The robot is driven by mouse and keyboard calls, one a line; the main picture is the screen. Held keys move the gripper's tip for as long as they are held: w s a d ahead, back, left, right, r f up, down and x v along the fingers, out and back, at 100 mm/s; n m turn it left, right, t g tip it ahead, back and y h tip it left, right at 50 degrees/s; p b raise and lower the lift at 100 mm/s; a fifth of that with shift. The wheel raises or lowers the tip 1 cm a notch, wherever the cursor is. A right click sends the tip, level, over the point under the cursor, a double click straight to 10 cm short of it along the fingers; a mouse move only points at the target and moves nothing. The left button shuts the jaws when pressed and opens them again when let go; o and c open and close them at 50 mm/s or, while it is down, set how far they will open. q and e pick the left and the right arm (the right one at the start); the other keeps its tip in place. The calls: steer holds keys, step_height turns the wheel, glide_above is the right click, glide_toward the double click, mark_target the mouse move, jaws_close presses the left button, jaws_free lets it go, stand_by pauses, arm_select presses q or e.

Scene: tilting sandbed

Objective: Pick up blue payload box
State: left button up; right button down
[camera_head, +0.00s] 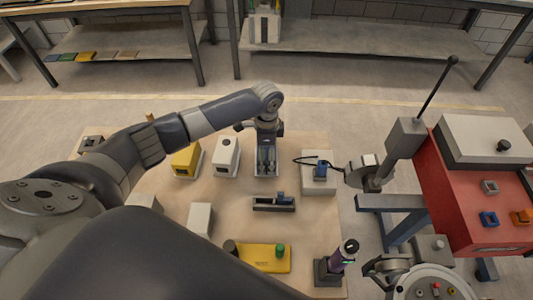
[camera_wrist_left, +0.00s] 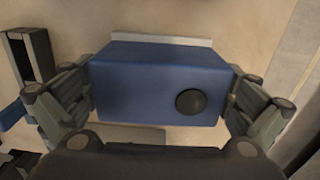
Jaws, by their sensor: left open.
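The blue payload box (camera_wrist_left: 140,85) fills the middle of the left wrist view, with a round dark knob (camera_wrist_left: 190,102) on its face. My left gripper (camera_head: 266,168) points down over the work table, just right of the white box. Its two fingers (camera_wrist_left: 154,105) stand on either side of the blue box, close to its ends. The jaws are open. I cannot tell whether the fingers touch the box. In the head view the gripper hides most of the box.
A yellow box (camera_head: 185,158) and a white box (camera_head: 226,155) stand left of the gripper. A dark tray (camera_head: 273,204) lies in front of it. A pale block with a blue part (camera_head: 319,180) is at right. A red machine (camera_head: 475,190) stands beyond the table's right side.

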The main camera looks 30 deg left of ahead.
arm_select(q)
steer(key=shift+f, duration=0.65)
arm_select(e)
steer(key=shift+s+a+r, duration=0.1)
steer(key=shift+a, duration=0.05)
arm_select(q)
steer(key=c, duration=1.2)
steer(key=shift+o, duration=0.2)
arm_select(e)
steer(key=shift+s, duration=0.2)
arm_select(q)
steer(key=shift+r, duration=0.1)
